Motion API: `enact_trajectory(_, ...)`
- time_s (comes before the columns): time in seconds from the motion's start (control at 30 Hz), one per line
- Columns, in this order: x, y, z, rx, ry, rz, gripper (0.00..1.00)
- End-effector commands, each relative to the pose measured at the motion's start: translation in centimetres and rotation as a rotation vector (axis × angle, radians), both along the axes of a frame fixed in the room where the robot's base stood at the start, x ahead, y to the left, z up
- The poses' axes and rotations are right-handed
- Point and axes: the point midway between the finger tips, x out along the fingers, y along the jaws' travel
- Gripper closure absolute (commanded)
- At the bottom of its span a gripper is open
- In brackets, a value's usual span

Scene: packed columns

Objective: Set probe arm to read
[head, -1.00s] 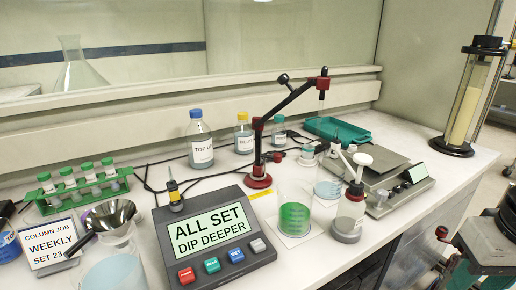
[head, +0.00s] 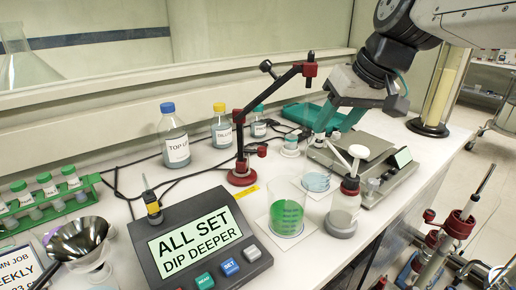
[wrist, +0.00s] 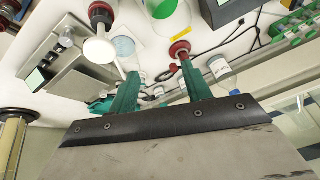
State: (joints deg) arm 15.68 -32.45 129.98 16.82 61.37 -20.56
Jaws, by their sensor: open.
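The probe arm (head: 290,77) is a black jointed arm on a post with a round red base (head: 243,174). It slopes up to the right and ends in a red block (head: 309,69), high above the bench. The meter (head: 200,240) shows "ALL SET DIP DEEPER". A beaker of green liquid (head: 287,217) stands right of the meter. My gripper (head: 334,126) is open, to the right of and beyond the arm's red end, pointing down. In the wrist view its teal fingers (wrist: 160,70) are apart with nothing seen between them; the red base also shows there (wrist: 180,48).
Bottles (head: 174,137) and black cables (head: 130,190) fill the back.

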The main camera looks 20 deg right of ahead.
Motion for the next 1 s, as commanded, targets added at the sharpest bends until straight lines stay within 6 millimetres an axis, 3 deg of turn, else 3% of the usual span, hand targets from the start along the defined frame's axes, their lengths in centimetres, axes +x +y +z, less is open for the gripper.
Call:
enact_trajectory(0.17, 4.7, -1.0, -1.8, -0.024, -0.031, 0.057, 0.51)
enact_trajectory(0.3, 7.6, -0.7, -5.4, -0.064, -0.02, 0.128, 0.51)
enact_trajectory(0.5, 10.4, 0.7, -11.5, -0.127, 0.012, 0.244, 0.51)
enact_trajectory(0.6, 11.1, 1.1, -13.2, -0.147, 0.017, 0.279, 0.51)
enact_trajectory(0.77, 12.1, 1.6, -13.9, -0.156, 0.02, 0.295, 0.51)
enact_trajectory(1.0, 16.2, 3.0, -13.9, -0.156, 0.019, 0.295, 0.51)
